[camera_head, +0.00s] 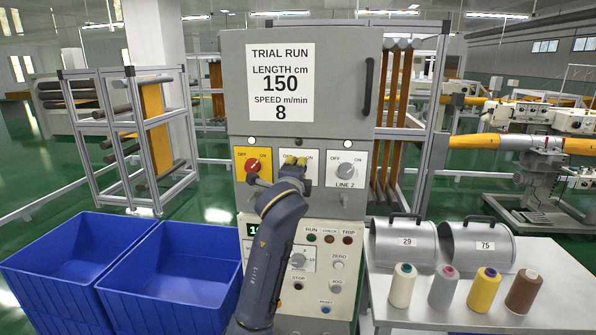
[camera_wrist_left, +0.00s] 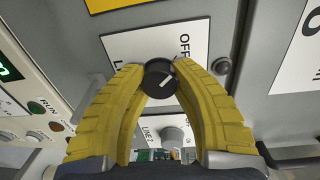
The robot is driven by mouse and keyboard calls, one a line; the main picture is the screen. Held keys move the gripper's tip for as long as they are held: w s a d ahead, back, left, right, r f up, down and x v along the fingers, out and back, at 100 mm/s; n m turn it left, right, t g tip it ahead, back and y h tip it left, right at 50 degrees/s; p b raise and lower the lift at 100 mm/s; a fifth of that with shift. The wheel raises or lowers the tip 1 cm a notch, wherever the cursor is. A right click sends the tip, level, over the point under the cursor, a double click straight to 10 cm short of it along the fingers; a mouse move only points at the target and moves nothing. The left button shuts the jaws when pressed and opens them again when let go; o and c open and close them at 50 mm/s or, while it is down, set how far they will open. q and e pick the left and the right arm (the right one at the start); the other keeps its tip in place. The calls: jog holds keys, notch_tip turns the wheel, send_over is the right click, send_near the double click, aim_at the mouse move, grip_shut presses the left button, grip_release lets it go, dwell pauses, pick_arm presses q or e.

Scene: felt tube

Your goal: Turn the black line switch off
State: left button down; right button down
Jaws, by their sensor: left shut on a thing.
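The black line switch (camera_wrist_left: 160,78) is a round black knob with a white pointer mark, on a white plate (camera_wrist_left: 118,47) with "OFF" lettering. In the left wrist view, the mark slants up and to the right. My left gripper (camera_wrist_left: 160,82) has its yellow fingers closed around the knob, one on each side. My right gripper is in neither view.
A red switch (camera_head: 253,165) on a yellow plate is left of my gripper; the grey LINE 2 switch (camera_head: 346,171) is right. Below are lamps and buttons (camera_head: 338,265). Blue bins (camera_head: 170,275) stand left; a table (camera_head: 440,318) with thread spools (camera_head: 443,287) stands right.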

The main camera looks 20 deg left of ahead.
pick_arm(q)
jog(key=shift+a+r+n, duration=0.25)
jog(key=shift+n, duration=0.25)
jog(key=c, duration=1.2)
grip_release()
jog(key=shift+s+a+f, duration=0.1)
jog(key=o, duration=0.3)
jog(key=shift+f, duration=0.1)
jog(key=shift+d, duration=0.2)
jog(key=s+d, duration=0.1)
jog(key=s, duration=1)
jog(key=shift+s+d+r, duration=0.3)
jog(key=shift+s+d, duration=0.05)
jog(key=shift+s, duration=0.05)
